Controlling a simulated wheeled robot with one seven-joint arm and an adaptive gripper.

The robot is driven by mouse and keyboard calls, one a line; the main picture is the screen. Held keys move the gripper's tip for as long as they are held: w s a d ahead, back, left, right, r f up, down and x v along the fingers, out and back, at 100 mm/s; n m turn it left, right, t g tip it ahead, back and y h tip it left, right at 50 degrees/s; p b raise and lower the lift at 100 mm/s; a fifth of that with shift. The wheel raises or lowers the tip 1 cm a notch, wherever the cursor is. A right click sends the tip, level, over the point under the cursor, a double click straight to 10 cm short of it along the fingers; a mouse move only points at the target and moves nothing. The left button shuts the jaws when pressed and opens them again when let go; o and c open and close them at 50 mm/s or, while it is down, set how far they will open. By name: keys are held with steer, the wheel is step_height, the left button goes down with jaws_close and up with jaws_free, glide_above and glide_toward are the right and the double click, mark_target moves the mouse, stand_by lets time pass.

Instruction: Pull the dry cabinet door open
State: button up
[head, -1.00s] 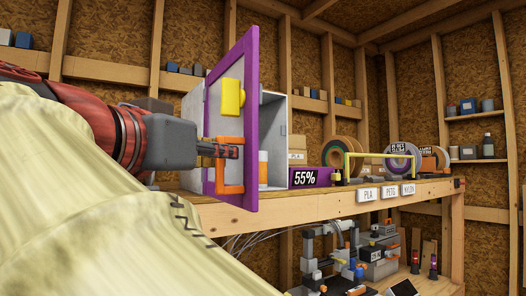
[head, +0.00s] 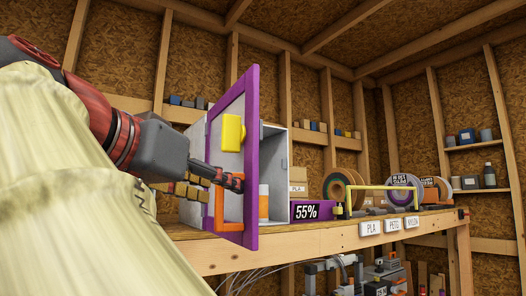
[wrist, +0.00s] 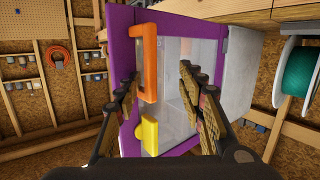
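The dry cabinet (head: 275,150) is a pale box on the wooden shelf. Its purple-framed door (head: 252,150) with a clear panel stands swung open, and the inside shows. An orange handle (head: 229,226) and a yellow latch-like block (head: 232,132) sit on the door's outer face; in the wrist view the orange handle (wrist: 148,60) is above the yellow block (wrist: 149,136). My gripper (head: 208,184) is at the handle's upper part. In the wrist view my gripper (wrist: 158,78) has its fingers spread wide, with the handle between them, nearer the left finger. Contact cannot be told.
A white bottle with an orange band (head: 263,200) stands inside the cabinet. A purple 55% display (head: 306,211), filament spools (head: 338,187) and a yellow bar frame (head: 380,188) are to the right. A green spool (wrist: 296,70) shows right in the wrist view.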

mark_target(224, 121)
steer(key=r, duration=0.3)
steer(key=d+r+t, duration=0.1)
steer(key=r, duration=0.3)
steer(key=r+t, duration=0.1)
steer(key=r, duration=0.2)
steer(key=shift+w+d+r, duration=0.15)
steer(key=shift+w+d, duration=0.05)
steer(key=shift+w, duration=0.15)
step_height(224, 121, down, 9)
steer(key=s+d+m+g+h, duration=0.1)
steer(key=s+g, duration=0.1)
steer(key=g, duration=0.2)
steer(key=s+a+p, duration=0.4)
steer(key=s+a, duration=0.1)
steer(key=a, duration=0.3)
steer(key=shift+f, duration=0.3)
